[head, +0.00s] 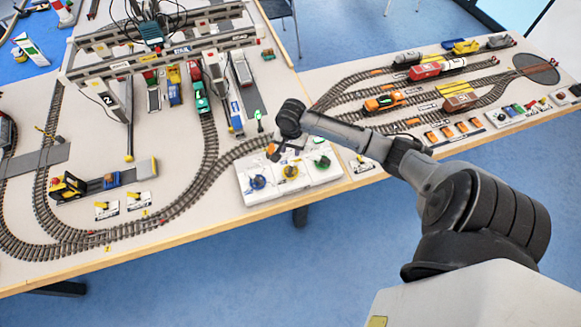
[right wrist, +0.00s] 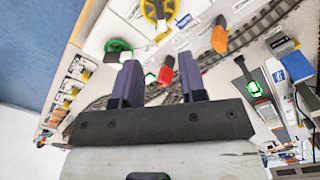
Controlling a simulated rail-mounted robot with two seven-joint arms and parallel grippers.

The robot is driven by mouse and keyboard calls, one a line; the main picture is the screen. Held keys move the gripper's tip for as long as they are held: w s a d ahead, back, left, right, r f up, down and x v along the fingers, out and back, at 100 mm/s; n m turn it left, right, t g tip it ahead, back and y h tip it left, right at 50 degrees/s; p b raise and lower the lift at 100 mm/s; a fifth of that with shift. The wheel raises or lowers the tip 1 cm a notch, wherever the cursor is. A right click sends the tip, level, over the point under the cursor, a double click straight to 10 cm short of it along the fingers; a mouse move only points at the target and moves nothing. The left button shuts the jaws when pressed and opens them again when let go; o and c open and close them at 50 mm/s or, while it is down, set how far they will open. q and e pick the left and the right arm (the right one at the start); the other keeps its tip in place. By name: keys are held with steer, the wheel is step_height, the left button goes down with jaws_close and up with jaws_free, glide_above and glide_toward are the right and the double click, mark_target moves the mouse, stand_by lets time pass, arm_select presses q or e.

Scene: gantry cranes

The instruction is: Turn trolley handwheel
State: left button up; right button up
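A white control box (head: 300,190) at the table's front edge carries a blue handwheel (head: 258,182), a yellow handwheel (head: 290,171) and a green handwheel (head: 322,161). Its labels are too small to read, so I cannot tell which wheel is the trolley's. My right gripper (head: 276,150) hangs over the back of the box. In the right wrist view, its two dark fingers (right wrist: 158,64) are apart with nothing held. There the yellow wheel (right wrist: 153,14) lies beyond the fingertips and the green wheel (right wrist: 117,47) is left of them. My left gripper is not in view.
A red-and-black lever (right wrist: 166,72) shows between the fingers and an orange knob (right wrist: 219,36) to their right. The gantry crane (head: 165,50) stands over tracks and trucks at the back left. Several trains (head: 430,70) fill the right table.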

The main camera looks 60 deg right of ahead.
mark_target(291, 168)
step_height(291, 168, down, 11)
steer(key=shift+f+b, duration=0.15)
steer(key=shift+b, duration=0.75)
steer(key=shift+f, duration=0.8)
jaws_close()
